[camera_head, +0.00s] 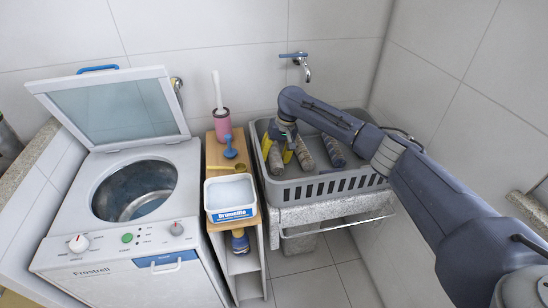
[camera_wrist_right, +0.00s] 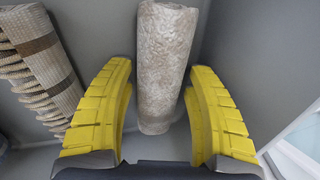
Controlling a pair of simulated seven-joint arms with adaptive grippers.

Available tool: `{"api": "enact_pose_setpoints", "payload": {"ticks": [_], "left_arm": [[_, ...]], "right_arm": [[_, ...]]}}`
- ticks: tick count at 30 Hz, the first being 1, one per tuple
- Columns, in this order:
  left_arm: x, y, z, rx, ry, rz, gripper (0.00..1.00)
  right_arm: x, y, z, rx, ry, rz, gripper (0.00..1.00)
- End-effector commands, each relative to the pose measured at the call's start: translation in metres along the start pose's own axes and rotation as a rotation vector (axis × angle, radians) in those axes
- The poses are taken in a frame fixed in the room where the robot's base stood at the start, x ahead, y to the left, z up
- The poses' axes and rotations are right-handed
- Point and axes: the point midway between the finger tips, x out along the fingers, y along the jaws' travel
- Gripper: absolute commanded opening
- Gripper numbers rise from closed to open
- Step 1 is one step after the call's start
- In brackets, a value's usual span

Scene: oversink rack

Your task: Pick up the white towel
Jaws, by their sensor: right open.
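The white towel (camera_wrist_right: 166,50) is a pale, textured roll. In the right wrist view it stands out between and beyond my yellow fingers, with a gap on each side. In the head view the towel (camera_head: 276,161) lies at the left end of the grey basket (camera_head: 330,184), partly hidden by my gripper. My right gripper (camera_head: 278,148) is over that end of the basket, pointing down, open and empty. Its fingers (camera_wrist_right: 160,72) straddle the near end of the roll without visible contact. My left gripper is out of view.
The basket wall is close to my gripper on the left. A wooden shelf with a white tub (camera_head: 229,193) and a washing machine (camera_head: 135,235) stand further left.

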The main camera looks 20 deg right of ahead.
Motion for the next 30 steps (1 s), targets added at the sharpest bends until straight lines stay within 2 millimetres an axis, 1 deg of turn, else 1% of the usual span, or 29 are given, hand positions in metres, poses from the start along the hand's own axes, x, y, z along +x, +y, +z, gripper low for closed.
{"api": "enact_pose_setpoints", "payload": {"ticks": [10,18,20,30], "left_arm": [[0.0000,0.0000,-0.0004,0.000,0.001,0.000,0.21],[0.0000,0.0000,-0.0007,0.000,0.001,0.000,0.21],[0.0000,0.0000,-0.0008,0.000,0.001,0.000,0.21],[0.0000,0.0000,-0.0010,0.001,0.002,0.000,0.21]], "right_arm": [[0.0028,-0.0002,-0.0002,0.000,0.001,0.000,0.55],[0.0027,0.0000,-0.0002,0.000,0.001,0.000,0.23],[0.0027,0.0000,-0.0002,0.000,0.001,0.000,0.17],[0.0012,-0.0003,-0.0003,0.000,0.001,0.000,0.17]]}}
